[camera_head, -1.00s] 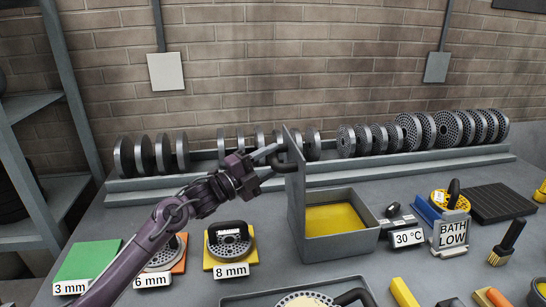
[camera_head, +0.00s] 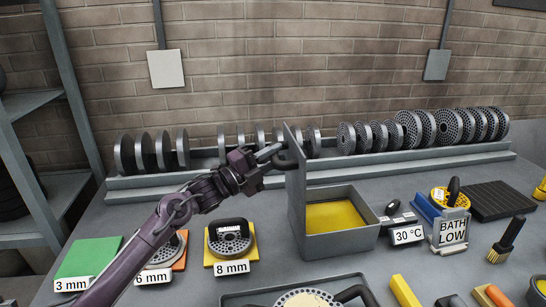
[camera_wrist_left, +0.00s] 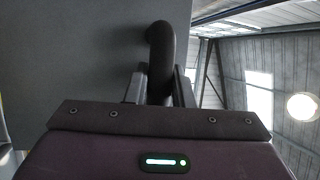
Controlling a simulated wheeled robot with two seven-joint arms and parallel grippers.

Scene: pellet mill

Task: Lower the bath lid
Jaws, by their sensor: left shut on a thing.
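The bath (camera_head: 372,239) is a grey box with yellow liquid (camera_head: 335,216) in it, at the middle of the bench. Its grey lid (camera_head: 297,205) stands upright along the bath's left side. A dark handle (camera_head: 284,162) sticks out from the lid's left face near the top. My left gripper (camera_head: 272,155) is shut on this handle from the left. In the left wrist view the dark curved handle (camera_wrist_left: 161,55) runs between the two fingers, with the grey lid (camera_wrist_left: 85,50) behind it. The right gripper is not in view.
A temperature block (camera_head: 407,235) marked 30 °C and a "BATH LOW" sign (camera_head: 453,232) stand right of the bath. A rack of upright dies (camera_head: 440,130) runs behind. An 8 mm die (camera_head: 230,240) sits left, and a tray (camera_head: 245,300) in front.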

